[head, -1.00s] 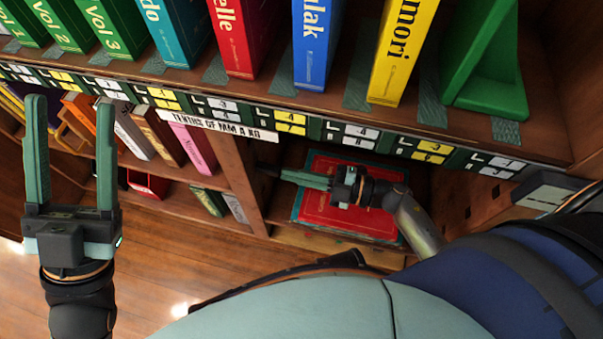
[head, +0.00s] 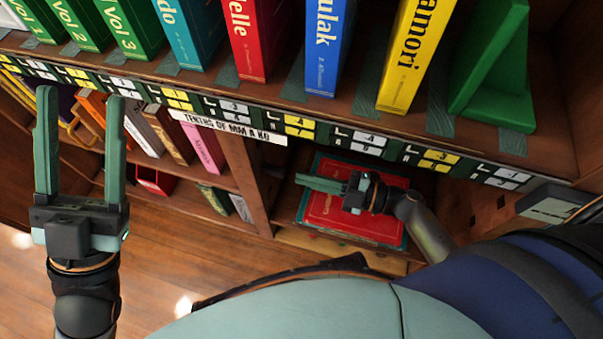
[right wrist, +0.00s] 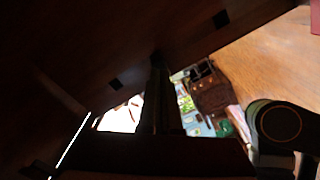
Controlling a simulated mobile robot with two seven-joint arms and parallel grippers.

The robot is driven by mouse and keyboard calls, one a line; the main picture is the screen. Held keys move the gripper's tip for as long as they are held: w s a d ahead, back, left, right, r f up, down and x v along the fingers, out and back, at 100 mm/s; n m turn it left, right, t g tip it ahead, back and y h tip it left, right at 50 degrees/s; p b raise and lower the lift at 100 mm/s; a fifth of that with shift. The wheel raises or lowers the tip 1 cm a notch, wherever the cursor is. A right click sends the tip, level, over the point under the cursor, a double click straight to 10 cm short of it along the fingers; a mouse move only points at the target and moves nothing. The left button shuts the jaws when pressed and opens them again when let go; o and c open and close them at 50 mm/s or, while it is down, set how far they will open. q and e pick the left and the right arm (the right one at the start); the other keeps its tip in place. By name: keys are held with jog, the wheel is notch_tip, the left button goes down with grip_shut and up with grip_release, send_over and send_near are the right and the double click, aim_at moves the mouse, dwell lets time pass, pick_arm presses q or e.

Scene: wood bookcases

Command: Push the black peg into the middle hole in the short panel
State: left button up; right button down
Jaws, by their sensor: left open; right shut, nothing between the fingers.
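The short panel (head: 246,185) is the upright wood divider under the shelf in the head view. In the right wrist view a dark panel shows two square holes (right wrist: 221,19) (right wrist: 116,84). My right gripper's fingertips cover the stretch between these holes, so the middle hole is hidden. I cannot make out the black peg in either view. My right gripper (head: 298,181) is shut and empty, pointing left at the divider, with a gap between them in the head view. My left gripper (head: 82,95) is open and empty at the far left, in front of the shelves.
A red book (head: 335,215) lies flat beneath my right gripper. The shelf edge with its label strip (head: 215,123) runs just above that gripper. Upright books and a green bookend (head: 490,75) stand on the shelf. Wood floor (head: 160,260) is open at lower left.

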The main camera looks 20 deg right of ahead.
pick_arm(q)
notch_tip(320, 180, up, 5)
jog(key=y+p, duration=0.1)
jog(key=p, duration=0.5)
jog(key=w+a+f+n+g+y+p, duration=0.1)
jog(key=w+f+n+g+y, duration=0.1)
jog(key=f, duration=0.6)
jog(key=w+a+f+n+g+y+p, duration=0.1)
jog(key=w+f+n+y, duration=0.3)
jog(key=f, duration=0.4)
jog(key=shift+w+f+g+y+p, duration=0.15)
jog(key=shift+w+g+y+p, duration=0.5)
jog(key=shift+y, duration=0.65)
pick_arm(e)
jog(key=s+a+r, duration=0.4)
jog(key=s+r, duration=0.9)
jog(key=shift+s, duration=0.3)
pick_arm(q)
jog(key=shift+s+a, duration=0.1)
jog(key=shift+s, duration=0.15)
pick_arm(e)
jog(key=shift+s, duration=0.15)
